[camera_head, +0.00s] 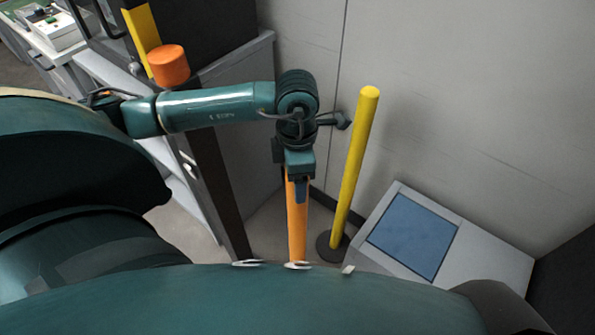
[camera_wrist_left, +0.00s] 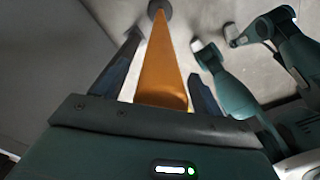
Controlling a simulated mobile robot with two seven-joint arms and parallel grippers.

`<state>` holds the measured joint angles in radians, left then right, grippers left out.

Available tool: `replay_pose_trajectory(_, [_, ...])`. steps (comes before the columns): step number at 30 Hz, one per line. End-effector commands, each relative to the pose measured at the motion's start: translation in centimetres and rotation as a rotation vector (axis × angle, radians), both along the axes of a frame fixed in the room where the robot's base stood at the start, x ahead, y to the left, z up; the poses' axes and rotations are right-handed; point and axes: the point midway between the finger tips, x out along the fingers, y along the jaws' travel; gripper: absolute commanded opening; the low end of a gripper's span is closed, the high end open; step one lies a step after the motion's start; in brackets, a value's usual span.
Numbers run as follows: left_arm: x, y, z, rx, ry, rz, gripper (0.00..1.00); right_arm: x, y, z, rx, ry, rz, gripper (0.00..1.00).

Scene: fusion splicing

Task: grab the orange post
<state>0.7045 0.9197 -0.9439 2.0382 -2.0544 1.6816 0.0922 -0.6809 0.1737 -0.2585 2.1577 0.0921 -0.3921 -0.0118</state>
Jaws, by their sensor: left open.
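The orange post (camera_head: 297,225) stands upright on the floor, in the middle of the head view, under my left gripper (camera_head: 300,188). In the left wrist view the post (camera_wrist_left: 161,70) runs between the two fingers of my left gripper (camera_wrist_left: 163,65), which are spread apart. Gaps show on both sides of the post, so the fingers look clear of it. The post's near end is at the gripper's palm edge; I cannot tell if it touches. My right gripper is not seen.
A yellow post (camera_head: 357,165) on a dark round base stands just right of the orange post. A grey box with a blue panel (camera_head: 413,236) is further right. A grey wall (camera_head: 480,100) stands behind. A cabinet with an orange cylinder (camera_head: 169,66) is on the left.

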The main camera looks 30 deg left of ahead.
Motion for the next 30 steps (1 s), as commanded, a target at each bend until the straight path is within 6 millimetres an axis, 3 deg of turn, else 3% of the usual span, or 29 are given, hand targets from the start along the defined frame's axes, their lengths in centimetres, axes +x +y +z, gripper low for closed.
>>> replay_pose_trajectory(4, [-0.05, -0.07, -1.46, -0.001, 0.002, -0.001, 0.69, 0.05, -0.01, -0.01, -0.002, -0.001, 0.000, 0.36])
replay_pose_trajectory(12, [-0.01, -0.08, -1.61, -0.001, -0.001, -0.002, 0.67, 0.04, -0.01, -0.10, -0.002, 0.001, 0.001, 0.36])
replay_pose_trajectory(30, [0.00, -0.09, -1.55, -0.001, -0.001, -0.001, 0.18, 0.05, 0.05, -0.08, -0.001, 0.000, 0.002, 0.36])
